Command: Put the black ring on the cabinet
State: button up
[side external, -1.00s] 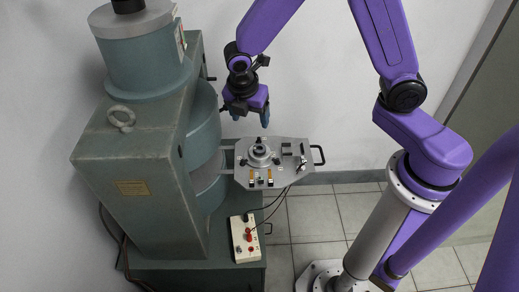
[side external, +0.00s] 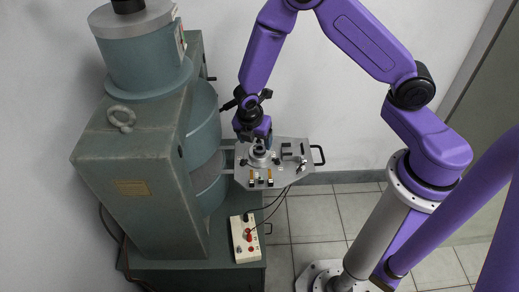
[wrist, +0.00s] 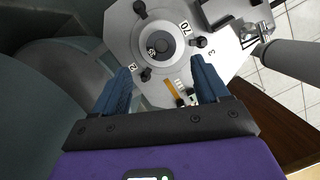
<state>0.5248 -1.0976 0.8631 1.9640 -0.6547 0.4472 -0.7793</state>
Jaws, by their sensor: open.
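The black ring (wrist: 159,40) appears as a dark round piece at the centre of the round fitting on the metal plate; in the side view it is at the plate's middle (side external: 259,150), partly hidden by my gripper. My gripper (wrist: 162,66) is open, with its two blue fingers apart and nothing between them. In the side view my gripper (side external: 255,139) is low over the fitting. Whether the fingers touch it I cannot tell. The cabinet (side external: 195,272) is the green base under the magnet, with its top partly visible at the bottom.
The metal plate (side external: 243,180) carries several black knobs, yellow parts and a handle at right. The big green magnet (side external: 140,185) stands close on the left. A white control box (side external: 240,252) with a red plug and cables sits on the cabinet's right part.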

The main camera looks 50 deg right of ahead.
aim_at(259, 145)
jog(key=shift+d+x, duration=0.2)
jog(key=shift+x, duration=1.1)
jog(key=shift+d+x, duration=0.2)
jog(key=shift+x, duration=1.05)
jog(key=shift+r, duration=0.1)
jog(key=shift+c, duration=0.3)
jog(key=c, duration=1.2)
jog(key=shift+r, duration=0.2)
